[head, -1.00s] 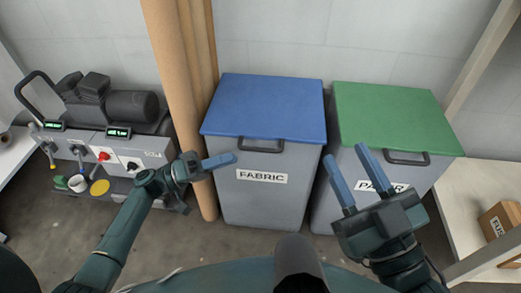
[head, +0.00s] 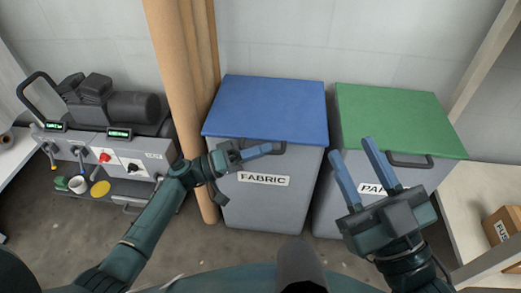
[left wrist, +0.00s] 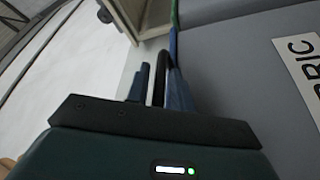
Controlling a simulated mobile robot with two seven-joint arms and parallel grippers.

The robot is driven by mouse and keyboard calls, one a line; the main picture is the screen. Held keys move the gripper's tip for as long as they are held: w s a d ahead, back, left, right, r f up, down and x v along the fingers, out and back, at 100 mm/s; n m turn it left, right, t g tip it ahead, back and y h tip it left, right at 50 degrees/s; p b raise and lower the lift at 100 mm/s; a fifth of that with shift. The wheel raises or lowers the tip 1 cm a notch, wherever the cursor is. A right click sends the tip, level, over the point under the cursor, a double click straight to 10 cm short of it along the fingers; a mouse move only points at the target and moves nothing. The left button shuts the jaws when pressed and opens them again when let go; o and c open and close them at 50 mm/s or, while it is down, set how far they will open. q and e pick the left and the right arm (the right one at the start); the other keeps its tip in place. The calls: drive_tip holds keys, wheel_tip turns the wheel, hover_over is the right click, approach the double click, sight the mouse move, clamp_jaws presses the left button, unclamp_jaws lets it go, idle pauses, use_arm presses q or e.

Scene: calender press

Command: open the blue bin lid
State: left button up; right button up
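The blue bin lid (head: 268,105) lies closed on the grey bin labelled FABRIC (head: 255,208). Its dark front handle is mostly hidden by my left gripper (head: 268,148) in the head view. In the left wrist view the dark handle (left wrist: 161,72) stands between the two blue fingers of my left gripper (left wrist: 158,85). Those fingers are apart, one on each side of it; firm contact on both sides is not clear. My right gripper (head: 351,146) is open and empty, in front of the neighbouring bin.
A green-lidded bin (head: 395,120) with a dark handle stands close on the right. Tan rolls (head: 172,70) stand upright at the left of the blue lid. A machine (head: 105,140) stands further left. A shelf with a cardboard box (head: 503,226) is at the right.

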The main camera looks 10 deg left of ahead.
use_arm(q)
clamp_jaws()
drive_tip(key=shift+r, duration=0.1)
use_arm(e)
drive_tip(key=shift+r, duration=0.1)
